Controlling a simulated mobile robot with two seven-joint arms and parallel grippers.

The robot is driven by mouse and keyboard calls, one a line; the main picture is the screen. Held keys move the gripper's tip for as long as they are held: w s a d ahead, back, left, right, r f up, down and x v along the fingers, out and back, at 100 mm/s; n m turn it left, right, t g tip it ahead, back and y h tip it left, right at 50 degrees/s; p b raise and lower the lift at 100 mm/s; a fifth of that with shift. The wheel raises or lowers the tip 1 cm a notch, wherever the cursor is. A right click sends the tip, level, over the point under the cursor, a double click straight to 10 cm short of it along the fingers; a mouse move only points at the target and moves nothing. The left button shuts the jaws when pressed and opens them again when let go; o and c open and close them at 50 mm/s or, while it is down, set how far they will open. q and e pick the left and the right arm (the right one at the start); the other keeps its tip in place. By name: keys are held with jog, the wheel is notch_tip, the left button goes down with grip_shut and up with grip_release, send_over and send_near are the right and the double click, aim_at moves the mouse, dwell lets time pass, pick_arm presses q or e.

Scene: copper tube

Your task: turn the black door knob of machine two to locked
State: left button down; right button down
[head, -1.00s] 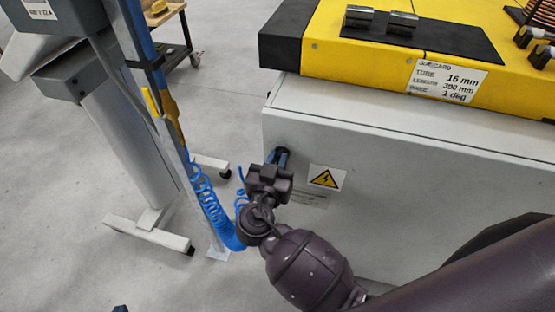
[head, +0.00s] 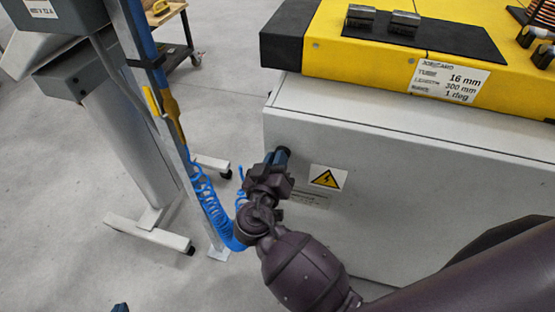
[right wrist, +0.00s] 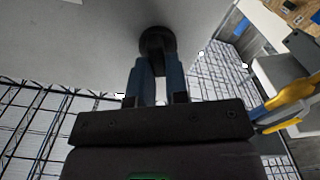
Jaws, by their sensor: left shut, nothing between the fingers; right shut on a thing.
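The black door knob (right wrist: 157,41) shows in the right wrist view as a dark round piece on the grey cabinet front (right wrist: 75,35). My right gripper (right wrist: 160,66) is shut on the knob, with one blue finger on each side of it. In the head view my right gripper (head: 281,156) reaches the upper left of the cabinet front (head: 400,190), and the knob is hidden behind its fingers. Which way the knob points cannot be made out. Only the tip of my left gripper (head: 120,307) shows at the bottom edge, shut and empty, well away from the cabinet.
A yellow machine top (head: 395,45) with a job card (head: 449,82) sits above the cabinet. A warning label (head: 328,178) is right of the knob. A blue coiled hose (head: 212,207) and a wheeled stand (head: 150,234) are close on the left. The floor further left is clear.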

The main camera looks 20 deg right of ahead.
jog(key=shift+w+a+f+n+p, duration=0.15)
jog(key=shift+n+p, duration=0.45)
jog(key=shift+n, duration=1.5)
jog(key=shift+a+f+n+p, duration=0.15)
jog(key=shift+n+p, duration=0.45)
jog(key=shift+n, duration=1.5)
jog(key=shift+w+f+n+p, duration=0.15)
jog(key=shift+n+p, duration=0.45)
jog(key=shift+n, duration=1.5)
jog(key=shift+s, duration=0.1)
jog(key=c, duration=1.1)
grip_release()
jog(key=shift+f, duration=0.1)
